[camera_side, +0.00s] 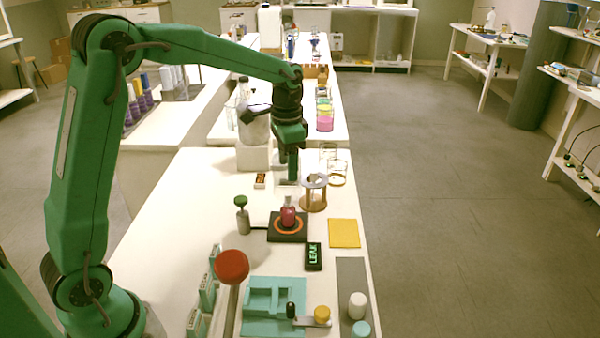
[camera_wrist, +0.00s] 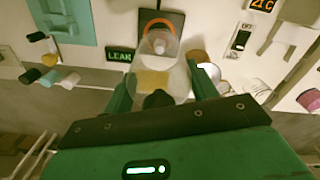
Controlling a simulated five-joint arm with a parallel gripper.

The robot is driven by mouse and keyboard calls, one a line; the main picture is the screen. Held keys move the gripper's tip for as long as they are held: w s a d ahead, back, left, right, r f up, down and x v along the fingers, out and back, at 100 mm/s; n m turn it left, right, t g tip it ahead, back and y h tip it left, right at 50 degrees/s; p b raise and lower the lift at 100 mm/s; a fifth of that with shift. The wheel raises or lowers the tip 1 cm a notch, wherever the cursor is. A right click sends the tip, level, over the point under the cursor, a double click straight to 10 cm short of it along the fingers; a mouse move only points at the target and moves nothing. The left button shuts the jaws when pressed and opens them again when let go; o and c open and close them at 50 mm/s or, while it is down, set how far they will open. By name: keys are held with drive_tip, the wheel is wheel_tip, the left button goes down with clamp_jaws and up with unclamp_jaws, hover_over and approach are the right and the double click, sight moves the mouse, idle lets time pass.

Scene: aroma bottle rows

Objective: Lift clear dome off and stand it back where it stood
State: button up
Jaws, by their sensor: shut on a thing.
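The clear dome (camera_wrist: 178,72) is between my fingers in the wrist view, its see-through wall overlapping the view of the dark pad (camera_wrist: 172,20). My gripper (camera_wrist: 162,88) is shut on the dome. In the side view my gripper (camera_side: 291,170) points down behind the pad (camera_side: 275,236), and the dome is only a faint pale shape around the fingers. A red bottle (camera_side: 288,216) stands upright on the pad's orange ring, uncovered in the side view. Whether the dome's rim touches the table is unclear.
A wooden ring stand (camera_side: 313,184) is close right of my gripper, with glassware (camera_side: 338,172) behind. A LEAK display (camera_side: 313,256), yellow sheet (camera_side: 344,233), green-topped post (camera_side: 242,214) and teal tray (camera_side: 262,325) are nearer. A white block (camera_side: 253,155) stands left.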

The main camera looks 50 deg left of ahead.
drive_tip(key=shift+r, duration=0.1)
drive_tip(key=shift+r, duration=0.45)
drive_tip(key=w+a+f, duration=0.1)
drive_tip(key=a+f, duration=0.2)
drive_tip(key=a, duration=1.3)
wheel_tip(320, 180, down, 6)
drive_tip(key=shift+d, duration=0.3)
drive_tip(key=shift+w+f, duration=0.1)
drive_tip(key=shift+f, duration=0.1)
drive_tip(key=shift+f, duration=1.7)
drive_tip(key=shift+f, duration=0.2)
